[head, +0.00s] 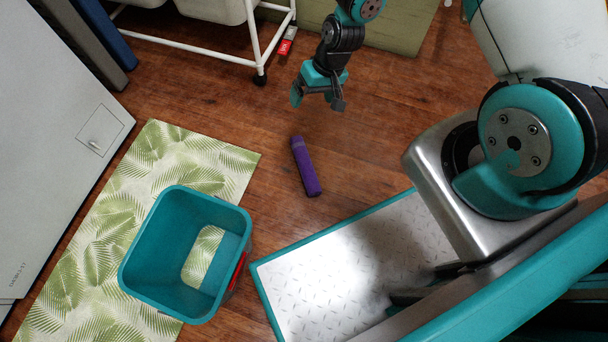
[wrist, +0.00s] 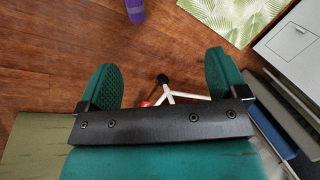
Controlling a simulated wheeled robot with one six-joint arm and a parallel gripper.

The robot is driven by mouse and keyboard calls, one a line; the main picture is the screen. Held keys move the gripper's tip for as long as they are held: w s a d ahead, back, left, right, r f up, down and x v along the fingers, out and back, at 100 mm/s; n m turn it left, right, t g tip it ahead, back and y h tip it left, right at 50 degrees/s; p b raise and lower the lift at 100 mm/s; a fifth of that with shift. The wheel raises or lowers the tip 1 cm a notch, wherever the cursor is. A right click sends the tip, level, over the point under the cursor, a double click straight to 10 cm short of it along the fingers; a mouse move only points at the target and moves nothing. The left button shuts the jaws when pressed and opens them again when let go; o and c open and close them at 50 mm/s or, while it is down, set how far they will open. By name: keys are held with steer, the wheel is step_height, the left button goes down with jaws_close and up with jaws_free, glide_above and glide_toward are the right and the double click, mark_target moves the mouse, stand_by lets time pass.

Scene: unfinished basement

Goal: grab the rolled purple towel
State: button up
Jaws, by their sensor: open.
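The rolled purple towel (head: 306,166) lies on the wooden floor in the middle of the head view, between the leaf-patterned mat and my base. In the wrist view one end of the towel (wrist: 135,11) shows at the top edge; the rest is out of frame. My gripper (head: 317,100) is above the floor, beyond the towel and apart from it. In the wrist view my gripper (wrist: 165,85) has its two teal fingers spread wide with nothing between them.
A teal bin (head: 187,253) stands on the leaf-patterned mat (head: 160,150) at left. A white wheeled rack (head: 190,46) is at the back, with a small red object (head: 287,41) beside its leg. A white appliance (head: 60,110) stands at far left. Floor around the towel is clear.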

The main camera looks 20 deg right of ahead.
steer(key=m+b, duration=0.1)
steer(key=b, duration=0.4)
glide_toward(306, 159)
steer(key=shift+h, duration=0.3)
steer(key=b+x, duration=0.3)
steer(key=s+b+x, duration=0.1)
steer(key=b+x, duration=0.2)
steer(key=b, duration=0.1)
steer(key=shift+s, duration=0.15)
steer(key=b+x, duration=0.1)
steer(key=x, duration=0.1)
steer(key=b+x, duration=0.1)
steer(key=b, duration=0.1)
steer(key=w+b+x, duration=0.1)
steer(key=b+x, duration=0.1)
steer(key=shift+w+a+f, duration=0.15)
steer(key=shift+a+f, duration=0.1)
steer(key=shift+a, duration=0.1)
steer(key=shift+r, duration=0.15)
steer(key=c, duration=1.1)
steer(key=shift+o, duration=0.2)
steer(key=shift+r, duration=0.1)
